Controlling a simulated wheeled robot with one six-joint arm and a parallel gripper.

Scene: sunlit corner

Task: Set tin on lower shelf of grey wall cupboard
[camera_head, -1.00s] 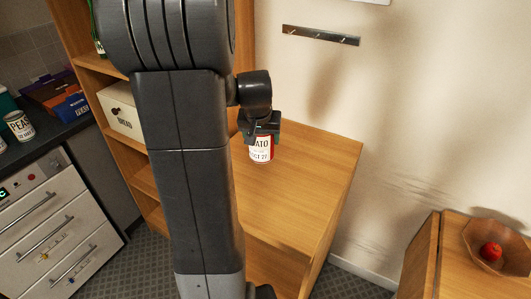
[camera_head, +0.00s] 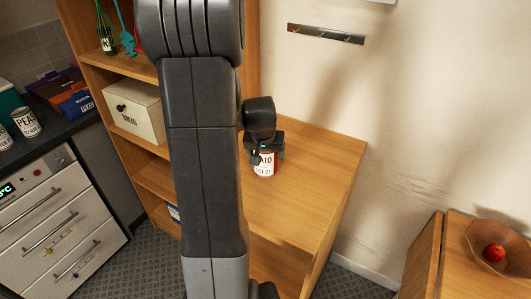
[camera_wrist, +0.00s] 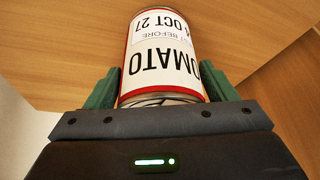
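A tomato tin (camera_head: 265,164) with a white label and red bands is upright at the wooden cabinet, below my gripper (camera_head: 265,147). In the wrist view the tin (camera_wrist: 164,55) fills the space between the green finger pads of my gripper (camera_wrist: 160,90), which press close on both sides. My gripper is shut on the tin. I cannot tell whether the tin's base touches the wood. No grey wall cupboard can be made out in these views.
The wooden cabinet top (camera_head: 315,170) is clear around the tin. A shelf unit with a bread box (camera_head: 135,112) stands left, partly behind my arm. Pea tins (camera_head: 26,122) stand on the left counter. A hook rail (camera_head: 325,34) is on the wall; a bowl (camera_head: 478,240) holds a red fruit.

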